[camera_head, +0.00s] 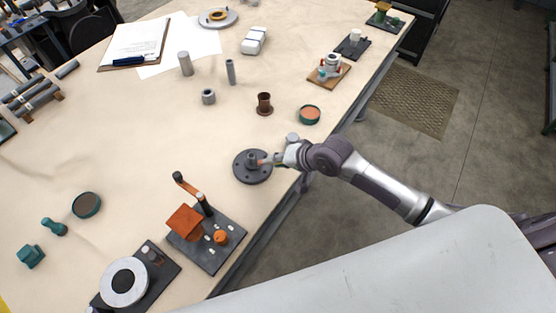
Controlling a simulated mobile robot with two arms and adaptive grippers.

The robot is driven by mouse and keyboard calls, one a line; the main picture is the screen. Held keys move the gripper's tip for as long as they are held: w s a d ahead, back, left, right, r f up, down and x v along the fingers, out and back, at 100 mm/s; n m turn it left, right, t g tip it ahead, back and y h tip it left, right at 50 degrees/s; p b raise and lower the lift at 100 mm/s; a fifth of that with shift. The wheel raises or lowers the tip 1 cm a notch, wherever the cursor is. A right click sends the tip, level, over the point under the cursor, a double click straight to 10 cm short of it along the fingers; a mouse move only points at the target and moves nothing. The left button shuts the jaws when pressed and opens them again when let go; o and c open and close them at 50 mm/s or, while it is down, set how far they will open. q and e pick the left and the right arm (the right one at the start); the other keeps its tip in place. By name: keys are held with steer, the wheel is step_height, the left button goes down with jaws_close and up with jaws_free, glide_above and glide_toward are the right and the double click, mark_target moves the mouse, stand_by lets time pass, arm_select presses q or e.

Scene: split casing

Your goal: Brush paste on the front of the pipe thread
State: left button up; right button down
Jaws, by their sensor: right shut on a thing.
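A dark grey round flange (243,176) with holes lies on the table near its right edge. A short upright pipe stub (252,160) rises from its middle; its thread is too small to make out. My right gripper (279,159) is just right of the stub, shut on a small brush (265,161). The brush's orange-brown end points left at the stub and seems to reach its right side; I cannot tell whether they touch. An open green tin (310,114) with orange-brown content stands beyond, to the right. My left gripper is not in view.
A brown flanged cup (264,103) and a grey ring (208,97) stand behind the flange. A dark plate with an orange block (185,223) and a crank stands in front left. Another tin (87,204) with dark content is at left. The table left of the flange is clear.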

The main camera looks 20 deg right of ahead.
steer(key=shift+w+a, duration=0.25)
steer(key=shift+w, duration=0.15)
steer(key=shift+f, duration=0.1)
